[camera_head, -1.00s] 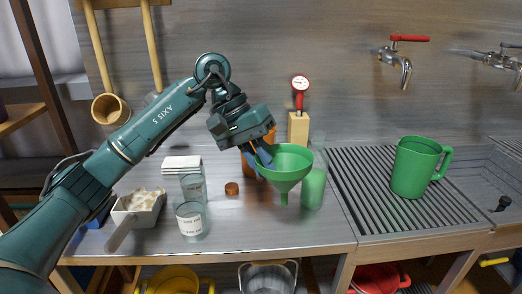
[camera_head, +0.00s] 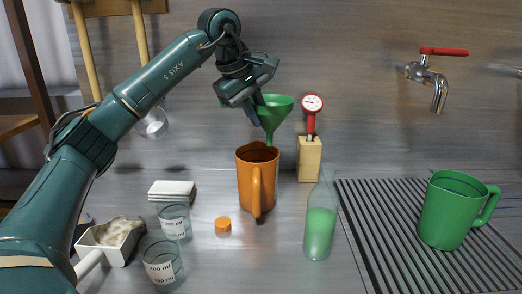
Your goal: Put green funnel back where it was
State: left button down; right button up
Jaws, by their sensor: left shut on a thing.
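The green funnel (camera_head: 275,112) is held upright in the air by my left gripper (camera_head: 262,106), which is shut on its rim at the left side. The spout hangs down at the mouth of the orange jug (camera_head: 248,187); I cannot tell whether its tip is above, behind or just inside the jug. A clear bottle with green liquid (camera_head: 319,230) stands open on the metal counter to the right of the jug, apart from the funnel. My right gripper is not in view.
A red gauge (camera_head: 312,104) on a wooden block (camera_head: 309,158) stands right of the jug. Two glass beakers (camera_head: 162,264), an orange cap (camera_head: 223,225), white tiles (camera_head: 172,190) and a white tray (camera_head: 108,237) are left. A green jug (camera_head: 449,211) stands on the ribbed drainer (camera_head: 388,237).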

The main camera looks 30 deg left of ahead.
pick_arm(q)
jog(key=shift+f+b, duration=0.35)
jog(key=shift+f, duration=2.4)
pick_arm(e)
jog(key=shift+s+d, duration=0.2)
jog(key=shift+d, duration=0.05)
pick_arm(q)
jog(key=shift+f, duration=0.55)
jog(key=c, duration=1.7)
grip_release()
jog(key=shift+o, duration=1.5)
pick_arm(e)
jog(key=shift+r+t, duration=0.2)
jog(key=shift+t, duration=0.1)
